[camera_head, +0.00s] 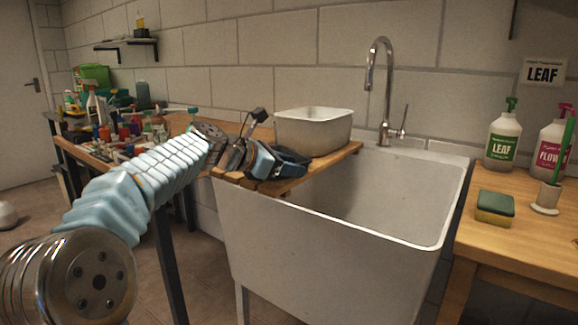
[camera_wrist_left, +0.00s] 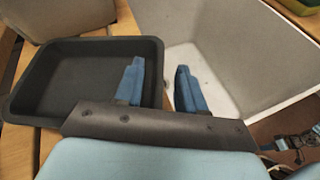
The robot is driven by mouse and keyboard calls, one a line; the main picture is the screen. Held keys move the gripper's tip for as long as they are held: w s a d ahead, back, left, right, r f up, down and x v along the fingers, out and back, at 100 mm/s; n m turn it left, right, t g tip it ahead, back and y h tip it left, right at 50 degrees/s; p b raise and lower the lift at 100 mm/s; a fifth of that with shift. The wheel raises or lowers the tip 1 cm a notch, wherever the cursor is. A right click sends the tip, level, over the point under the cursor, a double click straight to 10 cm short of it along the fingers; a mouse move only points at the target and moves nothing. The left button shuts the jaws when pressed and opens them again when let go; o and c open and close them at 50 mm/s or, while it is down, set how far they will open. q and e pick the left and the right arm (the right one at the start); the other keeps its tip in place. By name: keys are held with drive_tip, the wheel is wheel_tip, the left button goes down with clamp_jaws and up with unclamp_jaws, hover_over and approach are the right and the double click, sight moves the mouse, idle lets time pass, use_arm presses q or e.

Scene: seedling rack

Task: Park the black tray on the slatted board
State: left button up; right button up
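The black tray (camera_wrist_left: 75,80) is a shallow, empty rectangular tray in the left wrist view. In the head view only a dark part of it (camera_head: 292,160) shows behind my left gripper (camera_head: 257,162). It is over the slatted board (camera_head: 325,160), with wooden slats (camera_wrist_left: 22,150) beside it; whether it rests fully on them I cannot tell. In the wrist view my left gripper (camera_wrist_left: 160,85) is open. One blue finger is over the tray's inside, the other beyond its right wall, with the rim between them. My right gripper is in neither view.
A pale basin (camera_head: 313,132) stands on the board behind the tray. The empty sink (camera_head: 390,205) opens to the right, with a tall tap (camera_head: 384,95) behind. A cluttered bench (camera_head: 115,150) is at left. A sponge (camera_head: 495,207) and bottles (camera_head: 503,140) stand on the right counter.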

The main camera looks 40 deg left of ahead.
use_arm(q)
drive_tip(key=shift+r, duration=0.15)
drive_tip(key=v, duration=1.2)
